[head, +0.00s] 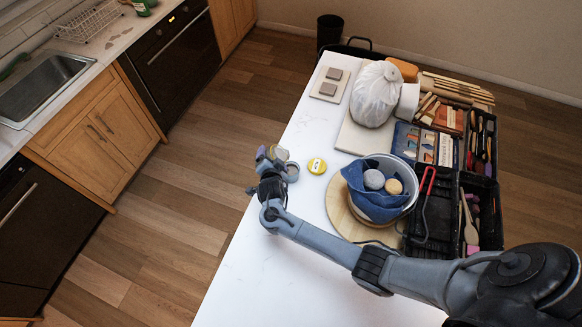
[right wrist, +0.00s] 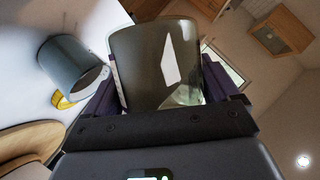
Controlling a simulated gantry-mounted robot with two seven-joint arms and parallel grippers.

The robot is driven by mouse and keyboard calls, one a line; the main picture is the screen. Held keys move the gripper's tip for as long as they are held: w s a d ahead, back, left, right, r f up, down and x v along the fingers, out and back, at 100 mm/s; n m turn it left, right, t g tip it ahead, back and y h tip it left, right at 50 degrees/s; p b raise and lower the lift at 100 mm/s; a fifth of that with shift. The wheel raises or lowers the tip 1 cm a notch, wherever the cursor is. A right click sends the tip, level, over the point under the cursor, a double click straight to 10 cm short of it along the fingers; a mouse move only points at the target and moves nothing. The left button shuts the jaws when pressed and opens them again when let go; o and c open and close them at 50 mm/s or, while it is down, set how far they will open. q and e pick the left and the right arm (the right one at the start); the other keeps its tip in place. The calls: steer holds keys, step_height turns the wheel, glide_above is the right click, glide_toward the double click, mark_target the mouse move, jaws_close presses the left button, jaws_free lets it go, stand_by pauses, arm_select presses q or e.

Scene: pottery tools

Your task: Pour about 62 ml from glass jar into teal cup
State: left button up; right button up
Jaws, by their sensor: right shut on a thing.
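My right gripper (head: 269,158) is shut on the glass jar (head: 279,153), near the left edge of the white table. In the right wrist view the jar (right wrist: 155,62) fills the space between the dark fingers; it is see-through and greyish, with a paler patch low on its right. Its fill level is unclear. The teal cup (head: 292,172) stands on the table just beside the gripper, partly hidden by it. In the right wrist view the grey-teal cup (right wrist: 72,66) is left of the jar, apart from it. No stream shows. My left gripper is not in view.
A yellow lid (head: 317,166) lies right of the cup. A metal bowl with blue cloth (head: 372,203) stands on a round wooden board (head: 343,218). A wrapped clay bag (head: 377,94) and black tool trays (head: 484,212) are farther right. The table's front part (head: 270,285) is clear.

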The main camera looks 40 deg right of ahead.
steer(key=shift+w+r, duration=0.15)
steer(key=shift+r, duration=0.2)
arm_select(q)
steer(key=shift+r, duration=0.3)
arm_select(e)
steer(key=shift+f, duration=0.1)
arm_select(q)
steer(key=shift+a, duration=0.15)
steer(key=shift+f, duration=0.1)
arm_select(e)
steer(key=shift+a+f+n+h, duration=0.1)
steer(key=shift+f+n+h, duration=0.1)
steer(key=shift+n+h, duration=0.1)
steer(key=shift+w+a+f+n+g+h+b, duration=0.45)
steer(key=shift+w+a+n+g+b, duration=0.2)
steer(key=shift+b, duration=0.2)
steer(key=shift+w+a+f+n+h+b, duration=0.15)
steer(key=shift+f+n+h+b, duration=0.35)
steer(key=shift+b, duration=0.35)
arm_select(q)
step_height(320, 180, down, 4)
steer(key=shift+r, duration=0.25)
